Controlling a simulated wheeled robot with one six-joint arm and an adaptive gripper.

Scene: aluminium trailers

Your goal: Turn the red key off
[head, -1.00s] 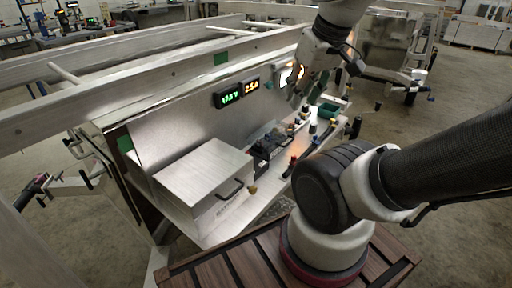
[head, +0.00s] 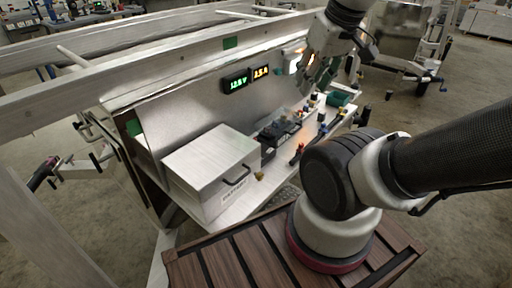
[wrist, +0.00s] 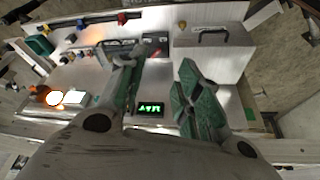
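My gripper (head: 318,76) hangs in front of the upright metal panel (head: 205,105), near its right part. In the wrist view my gripper (wrist: 162,98) has two green-grey fingers spread wide, with nothing between them. Small red parts show on the shelf: a red-topped fitting (head: 299,149), also in the wrist view (wrist: 121,18), and a tiny red spot (wrist: 156,52) by the black block (wrist: 153,41). I cannot tell which is the red key or how it is turned. My gripper touches neither. The left finger hides some of the shelf.
A metal box with a black handle (head: 208,168) stands left of the black block (head: 280,130). Two lit displays (head: 236,82) are on the panel. A green tray (head: 339,98) and coloured fittings crowd the shelf's right end. Frame rails (head: 150,75) run above.

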